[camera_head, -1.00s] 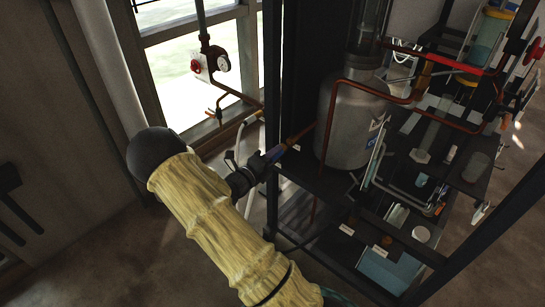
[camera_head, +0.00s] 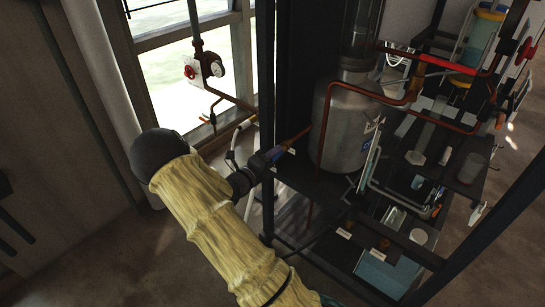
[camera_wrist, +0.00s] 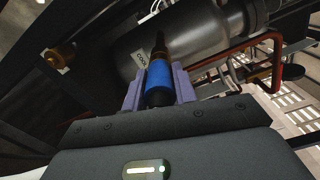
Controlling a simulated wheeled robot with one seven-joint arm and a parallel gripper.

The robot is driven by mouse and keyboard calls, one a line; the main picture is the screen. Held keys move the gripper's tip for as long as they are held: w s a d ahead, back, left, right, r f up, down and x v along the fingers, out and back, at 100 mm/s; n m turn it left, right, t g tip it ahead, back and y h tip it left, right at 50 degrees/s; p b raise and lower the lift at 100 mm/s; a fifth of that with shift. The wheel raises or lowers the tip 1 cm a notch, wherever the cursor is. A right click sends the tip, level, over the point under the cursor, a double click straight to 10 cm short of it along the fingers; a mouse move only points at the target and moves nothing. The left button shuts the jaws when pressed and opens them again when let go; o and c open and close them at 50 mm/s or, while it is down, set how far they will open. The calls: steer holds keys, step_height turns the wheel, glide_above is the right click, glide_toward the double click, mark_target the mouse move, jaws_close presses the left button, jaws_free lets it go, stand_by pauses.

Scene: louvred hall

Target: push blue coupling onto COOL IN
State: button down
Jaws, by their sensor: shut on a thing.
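My gripper (camera_wrist: 158,88) is shut on the blue coupling (camera_wrist: 158,77), with a purple finger on each side of it. In the head view my gripper (camera_head: 268,161) is at the left edge of the dark rack, with a bit of the blue coupling (camera_head: 275,153) showing. The coupling points at a brownish port (camera_wrist: 160,45) and lines up closely with it. I cannot tell how far it sits over the port. A white label (camera_wrist: 140,57) beside that port looks like it begins with "COOL"; the rest is unclear. A copper pipe (camera_head: 296,138) runs on behind it.
A steel vessel (camera_head: 342,125) stands in the rack behind the port. A second brass port (camera_wrist: 60,55) with its own label is at left in the wrist view. A dark rack post (camera_head: 267,90) is close by my gripper. A gauge (camera_head: 214,68) hangs by the window.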

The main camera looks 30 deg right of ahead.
steer(key=c, duration=1)
jaws_free()
steer(key=shift+c, duration=0.2)
steer(key=shift+a, duration=0.1)
steer(key=b+v, duration=0.1)
steer(key=v, duration=0.6)
steer(key=v, duration=1.7)
steer(key=shift+s+a+r, duration=0.1)
steer(key=shift+a, duration=0.05)
